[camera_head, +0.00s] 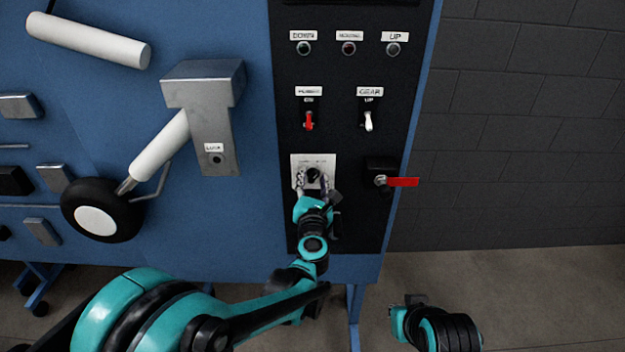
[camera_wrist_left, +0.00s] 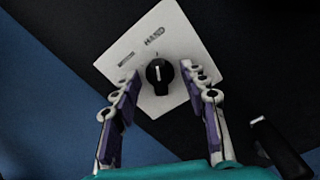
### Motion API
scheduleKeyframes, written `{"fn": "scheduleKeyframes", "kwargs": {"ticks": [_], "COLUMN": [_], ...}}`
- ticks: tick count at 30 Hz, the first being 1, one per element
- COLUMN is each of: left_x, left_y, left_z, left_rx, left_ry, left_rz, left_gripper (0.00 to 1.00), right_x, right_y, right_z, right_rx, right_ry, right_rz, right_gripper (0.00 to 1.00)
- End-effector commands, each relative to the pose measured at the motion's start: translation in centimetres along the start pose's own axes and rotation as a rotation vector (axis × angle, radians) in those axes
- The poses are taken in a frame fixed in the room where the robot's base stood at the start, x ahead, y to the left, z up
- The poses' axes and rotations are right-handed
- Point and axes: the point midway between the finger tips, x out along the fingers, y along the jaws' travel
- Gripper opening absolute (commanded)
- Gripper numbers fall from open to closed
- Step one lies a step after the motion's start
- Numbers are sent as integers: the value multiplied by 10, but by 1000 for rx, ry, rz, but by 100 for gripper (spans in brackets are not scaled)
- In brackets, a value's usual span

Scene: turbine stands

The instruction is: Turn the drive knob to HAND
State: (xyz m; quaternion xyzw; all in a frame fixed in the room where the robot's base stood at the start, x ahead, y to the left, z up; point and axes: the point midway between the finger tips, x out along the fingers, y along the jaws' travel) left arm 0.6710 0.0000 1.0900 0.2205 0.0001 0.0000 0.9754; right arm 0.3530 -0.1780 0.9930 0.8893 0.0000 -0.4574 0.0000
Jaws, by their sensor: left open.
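The drive knob (camera_head: 313,174) is a small black knob with a white pointer line on a light square plate (camera_head: 327,160), low on the black panel. In the left wrist view the knob (camera_wrist_left: 158,74) sits near the middle of the plate (camera_wrist_left: 120,54). Its line points roughly toward the gap between the HAND label (camera_wrist_left: 154,36) and another label that I cannot read. My left gripper (camera_wrist_left: 160,84) is open, with one finger on each side of the knob and visible gaps. My right gripper (camera_head: 415,300) is low at the right; its fingers are not clear.
A red-handled switch (camera_head: 402,182) sticks out right of the plate. Above are a red toggle (camera_head: 309,122), a white toggle (camera_head: 368,122) and a row of indicator lamps. A wheel and strut (camera_head: 98,220) stand out from the blue board at left.

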Motion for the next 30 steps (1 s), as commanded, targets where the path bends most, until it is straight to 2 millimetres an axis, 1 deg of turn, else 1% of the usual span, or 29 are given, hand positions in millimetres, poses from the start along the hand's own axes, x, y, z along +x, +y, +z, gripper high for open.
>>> {"fn": "scheduleKeyframes", "kwargs": {"ticks": [6,10,25,30], "left_x": [0,-4,-44,-50], "left_y": [0,0,0,0], "left_z": [0,0,0,0], "left_rx": [0,0,0,0], "left_ry": [0,0,0,0], "left_rz": [0,0,0,0], "left_gripper": [44,44,44,44], "right_x": [0,0,0,0], "right_y": [0,0,0,0], "right_z": [0,0,0,0], "right_rx": [0,0,0,0], "right_ry": [0,0,0,0], "right_rz": [0,0,0,0], "right_gripper": [0,0,0,0]}}
